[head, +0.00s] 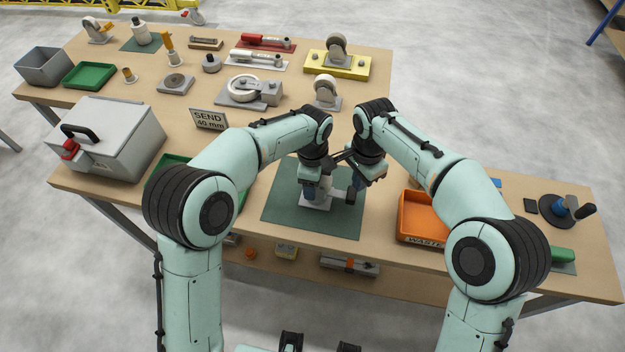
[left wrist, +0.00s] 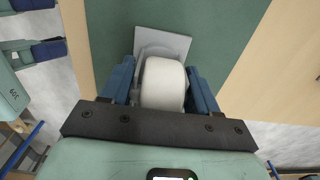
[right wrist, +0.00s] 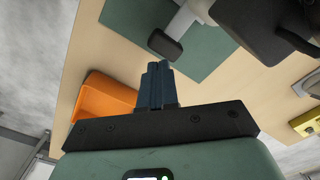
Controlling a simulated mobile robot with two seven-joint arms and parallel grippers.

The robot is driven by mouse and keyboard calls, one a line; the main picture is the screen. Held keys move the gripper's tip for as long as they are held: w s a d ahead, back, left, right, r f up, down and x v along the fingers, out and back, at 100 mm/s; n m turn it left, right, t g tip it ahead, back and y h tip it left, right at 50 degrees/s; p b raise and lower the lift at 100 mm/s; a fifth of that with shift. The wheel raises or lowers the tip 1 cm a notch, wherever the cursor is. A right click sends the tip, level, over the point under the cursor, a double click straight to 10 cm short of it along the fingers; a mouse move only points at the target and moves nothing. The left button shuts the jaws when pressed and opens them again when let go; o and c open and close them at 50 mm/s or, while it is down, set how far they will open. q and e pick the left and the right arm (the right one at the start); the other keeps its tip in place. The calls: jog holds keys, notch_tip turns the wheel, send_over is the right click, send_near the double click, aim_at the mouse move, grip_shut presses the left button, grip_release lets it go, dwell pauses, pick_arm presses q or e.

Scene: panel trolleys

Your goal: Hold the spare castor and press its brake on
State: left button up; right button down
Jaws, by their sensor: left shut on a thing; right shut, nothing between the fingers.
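The spare castor (head: 316,204) stands on the green mat (head: 279,208), its white wheel (left wrist: 164,84) and pale grey plate (left wrist: 176,44) clear in the left wrist view. My left gripper (left wrist: 160,80) is shut on it, one blue finger on each side of the wheel. A dark brake pedal (right wrist: 165,46) sticks out from the castor. My right gripper (right wrist: 157,68) is shut and empty, its fingertips right at the pedal's edge; I cannot tell whether they touch. In the head view my right gripper (head: 354,186) is just right of the castor.
An orange waste bin (head: 425,219) stands right of the mat, and a green tray (head: 166,183) is partly hidden by my left arm. A grey box (head: 121,128), a "SEND 40 mm" sign (head: 208,119) and several castors and tools stand on the bench behind.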

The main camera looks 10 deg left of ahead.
pick_arm(q)
jog(key=shift+r, duration=0.1)
pick_arm(e)
jog(key=shift+f, duration=1.3)
jog(key=shift+f, duration=0.15)
dwell(0.9)
jog(key=shift+f, duration=0.65)
jog(key=shift+r, duration=2.6)
notch_tip(320, 180, up, 12)
pick_arm(q)
jog(key=o, duration=1.8)
